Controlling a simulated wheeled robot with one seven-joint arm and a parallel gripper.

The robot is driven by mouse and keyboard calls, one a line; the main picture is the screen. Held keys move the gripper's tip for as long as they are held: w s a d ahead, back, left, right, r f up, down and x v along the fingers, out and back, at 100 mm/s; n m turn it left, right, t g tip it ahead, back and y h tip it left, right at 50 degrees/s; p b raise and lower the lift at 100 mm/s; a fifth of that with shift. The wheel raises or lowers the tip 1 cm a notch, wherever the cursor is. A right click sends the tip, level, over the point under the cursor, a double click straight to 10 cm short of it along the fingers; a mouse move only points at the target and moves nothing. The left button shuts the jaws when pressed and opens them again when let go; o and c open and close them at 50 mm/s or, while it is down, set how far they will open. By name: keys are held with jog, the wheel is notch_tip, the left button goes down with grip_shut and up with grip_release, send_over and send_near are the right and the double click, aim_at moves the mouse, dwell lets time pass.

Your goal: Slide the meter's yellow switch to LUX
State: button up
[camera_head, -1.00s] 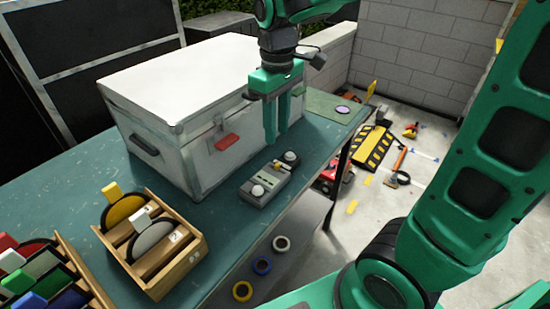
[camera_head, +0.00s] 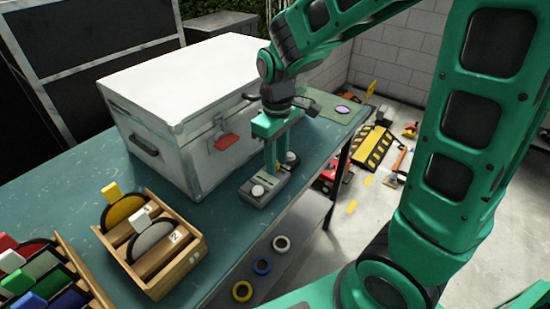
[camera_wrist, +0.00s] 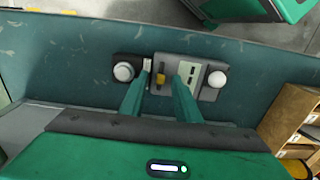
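The lettering is too small to read, so I cannot tell where LUX is. My gripper (camera_head: 277,168) points down at the meter. In the wrist view my gripper (camera_wrist: 165,66) is open, with one finger on each side of the switch and gaps visible. Contact with the meter cannot be told.
A large white case (camera_head: 190,85) stands close behind the meter. A wooden rack (camera_head: 165,265) with discs is at the front left. A green mat (camera_head: 335,107) with a round lens lies at the bench's far end. The bench (camera_head: 100,185) edge runs close in front of the meter.

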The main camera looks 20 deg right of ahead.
aim_at(283, 173)
grip_shut()
jog(key=shift+s+d, duration=0.3)
jog(key=shift+s, duration=0.2)
jog(key=shift+s+d, duration=0.3)
jog(key=shift+s, duration=0.2)
grip_release()
notch_tip(283, 173, up, 11)
jog(key=shift+w+f, duration=0.1)
jog(key=shift+f, duration=0.05)
jog(key=s+d+f+m, duration=0.2)
jog(key=s+d+m, duration=0.4)
jog(key=s+d, duration=0.2)
jog(key=s+d+f+m, duration=0.3)
jog(key=s+d+m, duration=0.3)
jog(key=s, duration=0.5)
jog(key=d, duration=0.2)
jog(key=shift+s+d, duration=0.3)
jog(key=shift+d, duration=0.05)
